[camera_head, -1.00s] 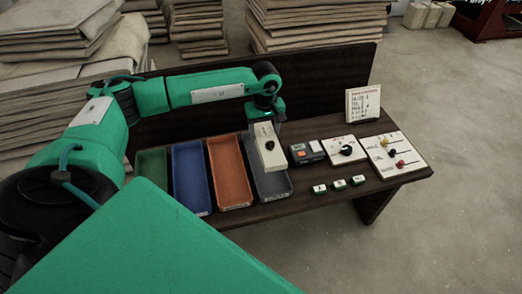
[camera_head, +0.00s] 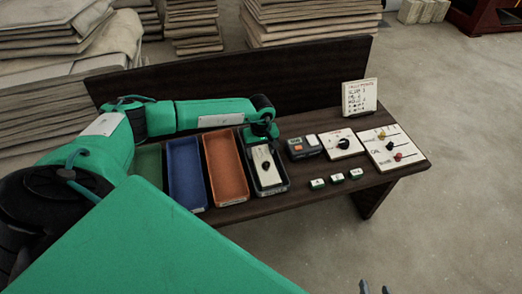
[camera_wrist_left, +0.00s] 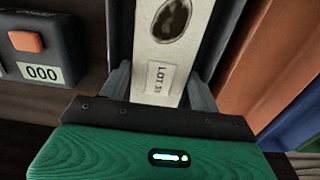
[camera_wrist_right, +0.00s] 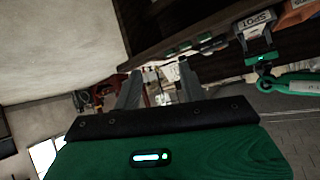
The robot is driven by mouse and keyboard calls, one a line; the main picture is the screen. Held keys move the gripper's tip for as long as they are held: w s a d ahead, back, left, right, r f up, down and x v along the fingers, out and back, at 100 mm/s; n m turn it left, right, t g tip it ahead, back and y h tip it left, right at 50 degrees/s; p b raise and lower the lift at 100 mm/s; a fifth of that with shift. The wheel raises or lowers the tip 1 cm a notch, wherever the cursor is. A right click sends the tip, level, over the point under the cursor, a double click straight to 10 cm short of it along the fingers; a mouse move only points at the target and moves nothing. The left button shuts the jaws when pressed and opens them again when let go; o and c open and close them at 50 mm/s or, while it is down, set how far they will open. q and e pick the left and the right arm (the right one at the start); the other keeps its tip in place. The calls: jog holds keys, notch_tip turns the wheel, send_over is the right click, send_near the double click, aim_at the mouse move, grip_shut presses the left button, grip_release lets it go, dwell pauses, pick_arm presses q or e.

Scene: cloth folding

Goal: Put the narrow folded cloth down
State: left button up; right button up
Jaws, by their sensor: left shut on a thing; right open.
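The narrow folded cloth (camera_head: 261,157) is cream with a dark round stain. It is in the dark grey tray (camera_head: 287,184), at the right end of the tray row; I cannot tell whether its whole underside rests on the tray floor. My left gripper (camera_head: 262,139) is shut on its far end.
Green (camera_head: 149,160), blue (camera_head: 187,172) and orange (camera_head: 226,168) trays stand left of the grey one. Right of it are a counter box (camera_head: 304,147), a dial plate (camera_head: 341,143), a slider board (camera_head: 393,148), small buttons (camera_head: 337,178) and a sign (camera_head: 359,97).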

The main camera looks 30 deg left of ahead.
pick_arm(q)
jog(key=shift+f, duration=0.15)
jog(key=o, duration=0.8)
jog(key=shift+c, duration=0.2)
